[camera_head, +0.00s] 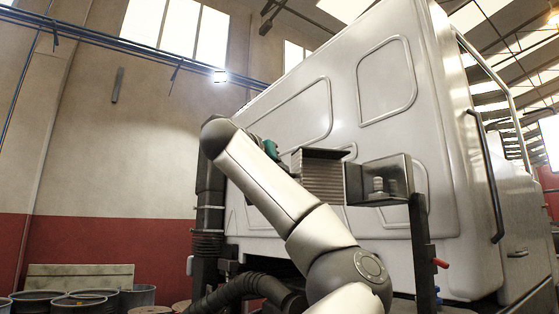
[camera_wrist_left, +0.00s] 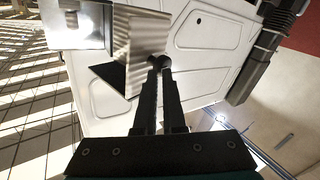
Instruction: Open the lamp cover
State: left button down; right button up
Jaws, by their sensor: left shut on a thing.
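The lamp cover (camera_head: 322,180) is a ribbed metal box with a dark flat top, mounted behind the white cab. To its right is a shiny metal housing (camera_head: 395,172) with a pale lamp (camera_head: 378,185) visible inside. In the left wrist view the ribbed cover (camera_wrist_left: 143,42) is at upper centre and the bright housing (camera_wrist_left: 75,28) at upper left. My left gripper (camera_wrist_left: 157,66) is shut on the cover's near edge; the exact gripped part is small and unclear. My right gripper is not in view.
The white cab back wall (camera_head: 290,115) stands close behind the cover. A black post with a red lever (camera_head: 440,263) is at right, and black hoses (camera_head: 240,288) are below. Barrels (camera_head: 90,300) stand at lower left. Open space lies left of the cab.

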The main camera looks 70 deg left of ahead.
pick_arm(q)
jog(key=shift+w+a+r+m+t+h, duration=0.15)
jog(key=shift+w+m+t+h, duration=0.15)
jog(key=shift+m+t+h, duration=0.4)
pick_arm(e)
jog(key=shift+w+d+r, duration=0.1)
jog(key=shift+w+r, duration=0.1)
pick_arm(q)
jog(key=c, duration=1.5)
grip_release()
jog(key=o, duration=0.3)
jog(key=shift+w+a+f, duration=0.2)
jog(key=shift+w+a, duration=0.1)
jog(key=shift+a, duration=0.05)
jog(key=o, duration=0.3)
jog(key=shift+w+a+f, duration=0.1)
jog(key=o, duration=0.3)
jog(key=shift+a, duration=0.15)
jog(key=shift+o, duration=0.2)
